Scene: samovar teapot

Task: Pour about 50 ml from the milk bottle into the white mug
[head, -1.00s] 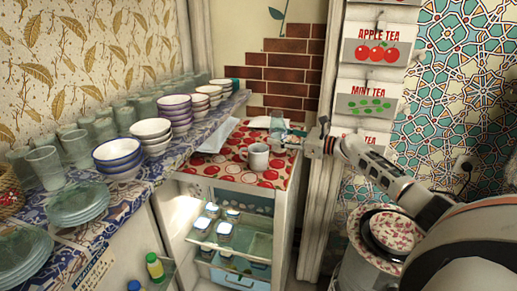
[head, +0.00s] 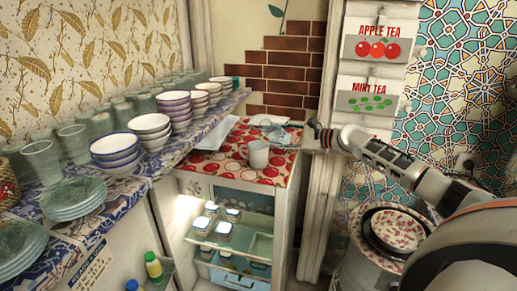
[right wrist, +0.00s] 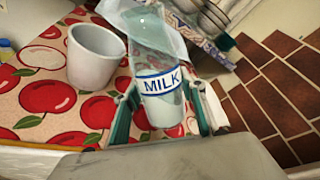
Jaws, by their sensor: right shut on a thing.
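The white mug (head: 258,154) stands upright on the red-and-white cherry-patterned cloth on top of the fridge. My right gripper (head: 311,133) is just right of the mug in the head view, shut on the milk bottle (head: 272,126). The clear bottle leans left, its upper part above and behind the mug's rim. In the right wrist view the bottle (right wrist: 158,82) with its MILK label sits between the two fingers (right wrist: 165,110), and the mug (right wrist: 95,57) is to its left, apart from it. I cannot see milk flowing or inside the mug. My left gripper is out of view.
A long shelf (head: 70,235) at left carries stacked bowls (head: 115,152), glasses (head: 42,160) and plates (head: 73,198). A white tray (head: 212,136) lies behind the mug. The open fridge below holds several small jars (head: 224,230). A brick wall (head: 285,70) stands behind.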

